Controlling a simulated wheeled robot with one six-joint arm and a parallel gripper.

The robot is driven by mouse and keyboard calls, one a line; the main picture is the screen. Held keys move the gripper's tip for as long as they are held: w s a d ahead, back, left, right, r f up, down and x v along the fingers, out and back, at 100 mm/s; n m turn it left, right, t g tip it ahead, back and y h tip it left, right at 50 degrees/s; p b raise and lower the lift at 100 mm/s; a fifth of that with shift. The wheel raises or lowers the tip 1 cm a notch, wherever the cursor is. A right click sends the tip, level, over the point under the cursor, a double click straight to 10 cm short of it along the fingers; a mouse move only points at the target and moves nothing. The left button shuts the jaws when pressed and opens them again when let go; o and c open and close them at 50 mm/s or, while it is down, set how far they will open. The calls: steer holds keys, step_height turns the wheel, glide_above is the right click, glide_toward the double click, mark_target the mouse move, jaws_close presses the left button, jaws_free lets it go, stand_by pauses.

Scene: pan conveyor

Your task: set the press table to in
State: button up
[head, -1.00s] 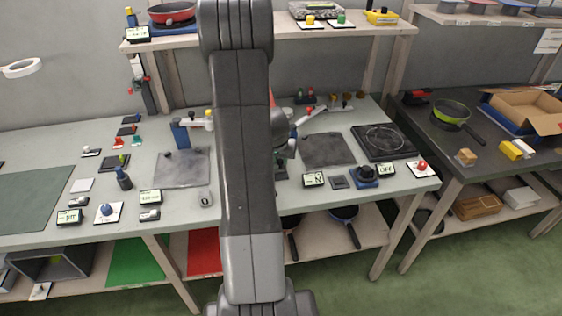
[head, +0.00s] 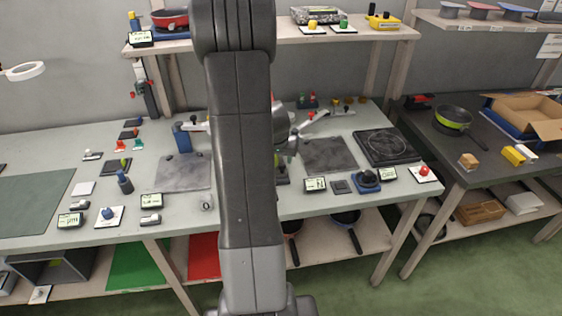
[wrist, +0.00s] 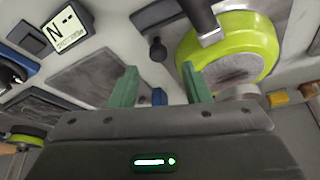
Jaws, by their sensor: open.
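My gripper (wrist: 160,80) is open in the wrist view, its two green fingers spread with nothing between them. Ahead of it is a grey bench top with a dark square plate (wrist: 88,78), a small black knob (wrist: 157,50) and a display reading "N" (wrist: 72,38). A lime green pan (wrist: 240,48) lies close by the right finger. In the head view the "N" display (head: 315,184) stands in front of a dark grey plate (head: 328,155). My arm hides the middle of the bench and most of the gripper there. I cannot tell which part is the press table.
A black hob (head: 386,146) and a dark knob on a blue base (head: 366,178) are right of the plate. A red button (head: 424,170) sits at the bench's right end. A shelf (head: 345,35) overhangs the back. Another green pan (head: 452,116) is on the right table.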

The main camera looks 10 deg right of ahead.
mark_target(282, 164)
steer(key=v, duration=0.9)
steer(key=shift+r, duration=0.35)
steer(key=shift+f, duration=0.15)
steer(key=x, duration=1.3)
steer(key=shift+s+f, duration=0.1)
steer(key=shift+f, duration=0.15)
